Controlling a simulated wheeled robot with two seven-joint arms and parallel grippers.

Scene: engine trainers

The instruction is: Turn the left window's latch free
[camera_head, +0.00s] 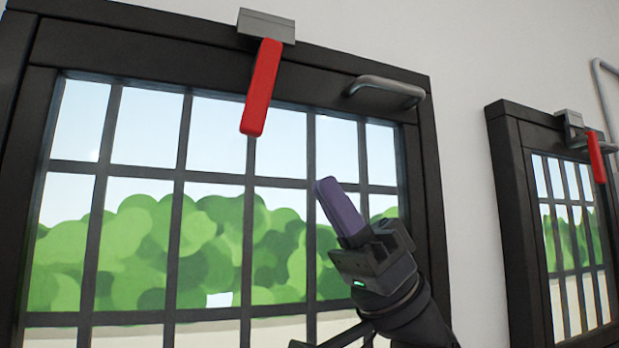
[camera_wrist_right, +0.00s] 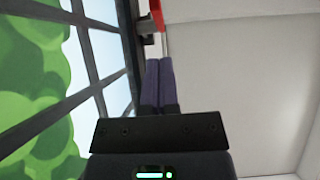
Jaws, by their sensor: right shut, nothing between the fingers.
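The left window (camera_head: 110,176) is a black framed window with a grid of bars. Its latch is a red handle (camera_head: 262,88) on a grey block (camera_head: 266,25) at the top of the frame. The handle hangs down, slightly tilted, over the glass. My right gripper (camera_head: 330,190) is below and to the right of the handle, in front of the bars, apart from it. Its purple fingers are shut and empty; they also show in the right wrist view (camera_wrist_right: 160,75), with part of a red latch handle (camera_wrist_right: 156,12) beyond them. My left gripper is not in view.
A grey pull handle (camera_head: 386,90) sits at the top right of the left window frame. A second window (camera_head: 505,190) with its own red latch handle (camera_head: 596,157) stands at the right. A grey pipe (camera_head: 604,90) runs along the wall. The wall (camera_head: 470,200) between the windows is bare.

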